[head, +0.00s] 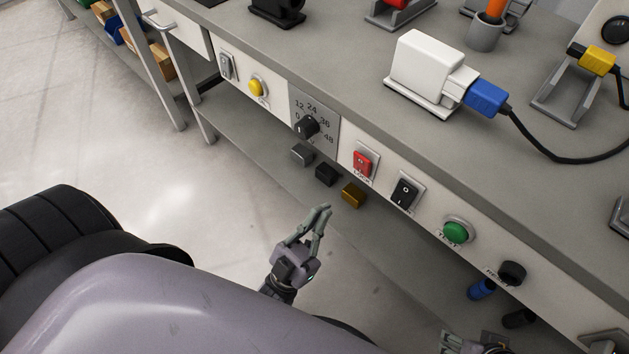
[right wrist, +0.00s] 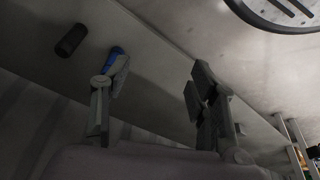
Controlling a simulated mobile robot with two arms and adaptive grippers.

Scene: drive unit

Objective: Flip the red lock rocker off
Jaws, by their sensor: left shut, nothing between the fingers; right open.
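The red lock rocker (head: 362,162) sits in a light plate on the front panel of the bench, with a label under it. Its tilt is too small to tell. My left gripper (head: 321,212) is shut and empty, in front of the panel, below and left of the red rocker and apart from it. My right gripper is only partly in the head view at the bottom right edge. In the right wrist view my right gripper (right wrist: 157,75) is open, its two fingers wide apart with nothing held between them.
A black rocker (head: 404,192) and green button (head: 454,231) are right of the red rocker. A rotary dial (head: 306,127) and yellow button (head: 257,88) are left. Small blocks, including a brown one (head: 353,195), lie on the lower shelf. A white plug unit (head: 428,72) stands on the bench.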

